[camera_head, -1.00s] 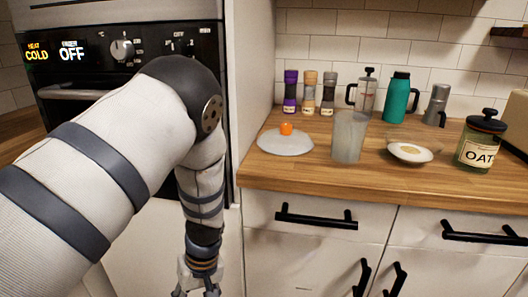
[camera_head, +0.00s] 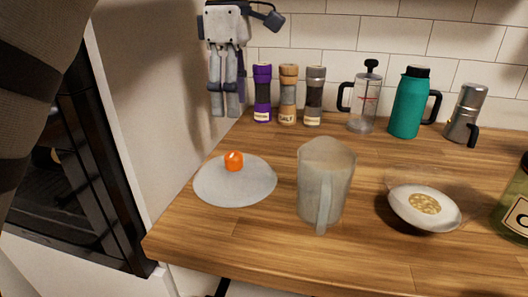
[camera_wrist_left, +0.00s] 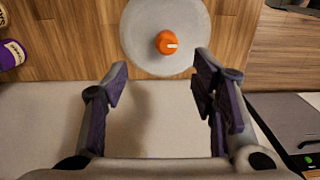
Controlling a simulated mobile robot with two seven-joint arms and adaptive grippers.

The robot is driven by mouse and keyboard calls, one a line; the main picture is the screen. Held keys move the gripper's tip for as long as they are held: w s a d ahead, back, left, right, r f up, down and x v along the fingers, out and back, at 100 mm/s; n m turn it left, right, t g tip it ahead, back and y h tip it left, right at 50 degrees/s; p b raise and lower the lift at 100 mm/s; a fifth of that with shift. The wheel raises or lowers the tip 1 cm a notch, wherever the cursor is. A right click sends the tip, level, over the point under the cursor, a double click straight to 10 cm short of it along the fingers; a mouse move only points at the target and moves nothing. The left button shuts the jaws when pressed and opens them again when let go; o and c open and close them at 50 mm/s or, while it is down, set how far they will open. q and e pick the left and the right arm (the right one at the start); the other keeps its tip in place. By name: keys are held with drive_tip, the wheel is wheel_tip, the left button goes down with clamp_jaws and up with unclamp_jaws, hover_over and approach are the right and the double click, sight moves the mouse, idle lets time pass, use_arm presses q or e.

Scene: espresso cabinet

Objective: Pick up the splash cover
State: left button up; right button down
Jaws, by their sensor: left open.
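The splash cover (camera_head: 215,188) is a pale translucent disc with an orange knob (camera_head: 234,160). It lies flat on the wooden counter, left of the frosted jug. My left gripper (camera_head: 226,112) hangs fingers down beyond the cover, beside the tall cabinet's side, in the head view. Its two fingers are apart with nothing between them. In the left wrist view, the cover (camera_wrist_left: 140,38) lies ahead of the open fingertips (camera_wrist_left: 160,72), its knob (camera_wrist_left: 167,43) roughly centred between them. The fingers look apart from the cover. My right gripper is not in view.
Three shakers (camera_head: 288,95), a French press (camera_head: 362,105), a teal flask (camera_head: 410,103) and a moka pot (camera_head: 466,115) line the back. The cabinet side (camera_head: 160,110) bounds the left.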

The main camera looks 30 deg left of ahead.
use_arm(q)
hover_over(233, 153)
drive_tip(key=f, duration=0.4)
drive_tip(key=shift+s+f, duration=0.3)
drive_tip(key=shift+f, duration=0.05)
drive_tip(key=f, duration=0.4)
drive_tip(key=f+p, duration=0.1)
drive_tip(key=f, duration=0.1)
drive_tip(key=shift+w+f, duration=0.25)
drive_tip(key=shift+f, duration=0.1)
clamp_jaws()
